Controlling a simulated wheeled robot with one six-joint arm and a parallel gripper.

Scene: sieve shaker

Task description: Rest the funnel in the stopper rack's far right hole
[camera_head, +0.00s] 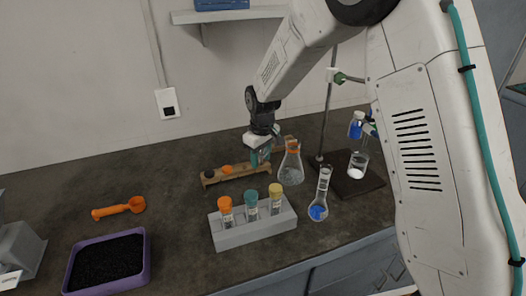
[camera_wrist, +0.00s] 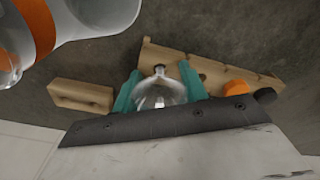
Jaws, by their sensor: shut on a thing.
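My gripper (camera_head: 260,157) is over the right end of the wooden stopper rack (camera_head: 242,172) in the head view. In the wrist view its teal fingers (camera_wrist: 160,90) are shut on the clear glass funnel (camera_wrist: 162,96). The funnel's narrow end overlaps the rack (camera_wrist: 220,75) near the end away from the stoppers. I cannot tell whether it is in a hole or above it. An open hole shows beside the right finger. The funnel is mostly hidden by the gripper in the head view.
An orange stopper (camera_head: 227,169) and a dark stopper (camera_head: 209,174) sit in the rack. A conical flask (camera_head: 291,166) stands close right of my gripper. A grey tube block (camera_head: 254,228) is in front. A wooden block (camera_wrist: 82,96) lies beside the left finger.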

